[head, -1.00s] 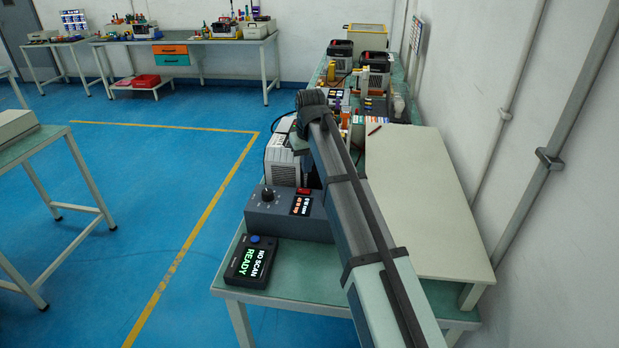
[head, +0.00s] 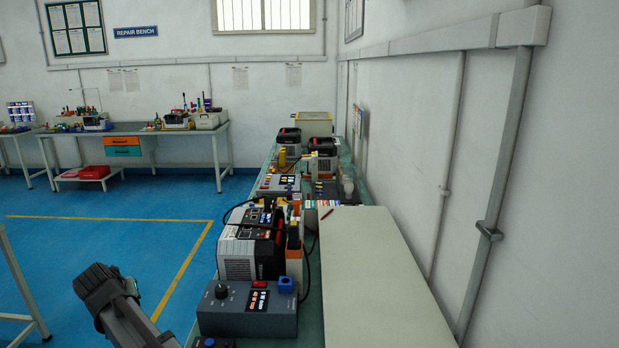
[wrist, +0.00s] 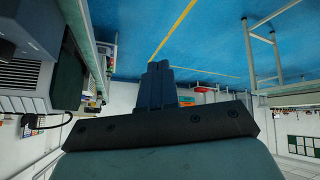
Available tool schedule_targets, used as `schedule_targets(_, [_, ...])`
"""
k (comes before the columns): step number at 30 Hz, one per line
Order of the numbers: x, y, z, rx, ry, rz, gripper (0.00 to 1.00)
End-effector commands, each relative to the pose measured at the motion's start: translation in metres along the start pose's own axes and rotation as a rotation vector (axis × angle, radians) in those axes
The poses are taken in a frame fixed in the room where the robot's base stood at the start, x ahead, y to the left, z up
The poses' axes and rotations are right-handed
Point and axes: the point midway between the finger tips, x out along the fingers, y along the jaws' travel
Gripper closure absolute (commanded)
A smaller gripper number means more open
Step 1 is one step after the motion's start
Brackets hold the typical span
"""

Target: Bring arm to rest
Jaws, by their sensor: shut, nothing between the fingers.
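My gripper shows in the wrist view (wrist: 160,72), with its dark fingers together and nothing between them. Blue floor and a yellow line lie beyond the fingertips. In the head view, the dark end of my arm (head: 105,288) is at the lower left, over the floor and left of the near bench. The gripper fingers cannot be made out there. Nothing is held.
A grey control box (head: 247,309) and a grey-black device (head: 247,248) stand on the near bench. A pale board (head: 375,265) lies right of them, by the wall. A repair bench (head: 150,131) stands at the back left. Open blue floor (head: 110,240) lies between.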

Motion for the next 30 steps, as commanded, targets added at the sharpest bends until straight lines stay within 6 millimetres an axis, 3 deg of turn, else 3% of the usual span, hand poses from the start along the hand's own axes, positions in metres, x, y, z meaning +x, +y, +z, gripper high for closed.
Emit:
schedule_targets(1, [-0.002, -0.024, 0.006, -0.004, 0.027, -0.011, 1.0])
schedule_targets(6, [0.011, -0.089, 0.038, 0.036, 0.085, -0.05, 1.0])
schedule_targets(9, [0.03, -0.106, 0.06, 0.082, 0.079, -0.063, 1.0])
schedule_targets(18, [0.111, -0.124, 0.145, 0.258, -0.018, -0.064, 1.0])
schedule_targets(30, [0.216, -0.117, 0.283, 0.529, -0.178, -0.005, 1.0])
